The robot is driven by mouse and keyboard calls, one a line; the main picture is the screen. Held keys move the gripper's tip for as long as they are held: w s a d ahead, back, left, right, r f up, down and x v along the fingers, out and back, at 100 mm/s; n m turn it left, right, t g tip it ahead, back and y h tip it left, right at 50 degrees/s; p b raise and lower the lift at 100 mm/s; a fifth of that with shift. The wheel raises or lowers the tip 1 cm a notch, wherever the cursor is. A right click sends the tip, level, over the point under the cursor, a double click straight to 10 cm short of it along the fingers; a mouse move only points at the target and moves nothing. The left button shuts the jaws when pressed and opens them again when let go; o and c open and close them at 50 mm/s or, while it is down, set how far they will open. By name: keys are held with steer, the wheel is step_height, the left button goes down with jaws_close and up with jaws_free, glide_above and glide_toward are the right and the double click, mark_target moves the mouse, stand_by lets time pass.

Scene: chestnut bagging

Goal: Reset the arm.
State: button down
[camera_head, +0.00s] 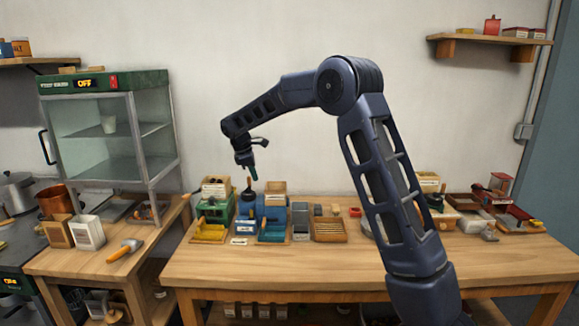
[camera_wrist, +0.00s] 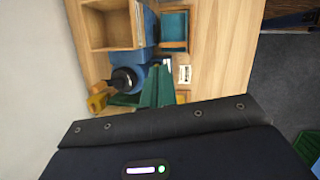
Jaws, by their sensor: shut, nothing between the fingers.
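My arm rises from the lower right of the head view, bends at a high elbow and reaches left over the wooden table. My gripper (camera_head: 252,177) points down above the blue machine (camera_head: 247,223) on the table, apart from the table top. It is shut and empty. In the wrist view the green fingers of my gripper (camera_wrist: 158,75) lie together, with the blue machine (camera_wrist: 147,30) and its dark round knob (camera_wrist: 125,80) just beyond them.
A green machine (camera_head: 214,209) stands left of the blue one, with a wooden box (camera_head: 276,187) behind. A glass warming cabinet (camera_head: 107,135) stands at the left. Boxes and trays fill the table's right end. The table's front (camera_head: 270,268) is clear. A shelf (camera_head: 490,40) hangs at upper right.

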steer(key=s+d+r+m+y, duration=0.1)
steer(key=s+d+r+m, duration=0.3)
steer(key=d, duration=0.6)
steer(key=s+d+r+m, duration=0.2)
steer(key=s+d+r, duration=0.25)
steer(key=d, duration=0.45)
steer(key=s+d+r+m+y, duration=0.1)
steer(key=s+d+r+m, duration=0.3)
steer(key=d, duration=0.6)
steer(key=s+d+f+m+t, duration=0.1)
steer(key=s+d+f+m, duration=0.1)
steer(key=s+d, duration=0.3)
steer(key=s+d+f+m+t, duration=0.1)
steer(key=s+d+m, duration=0.3)
steer(key=s, duration=0.7)
steer(key=s+d+f+m+y, duration=0.1)
steer(key=s+d+f+m, duration=0.1)
steer(key=s+d, duration=0.3)
steer(key=s+m, duration=0.1)
steer(key=s, duration=0.2)
steer(key=shift+s+d+f+m+t, duration=0.35)
steer(key=shift+m+t, duration=0.05)
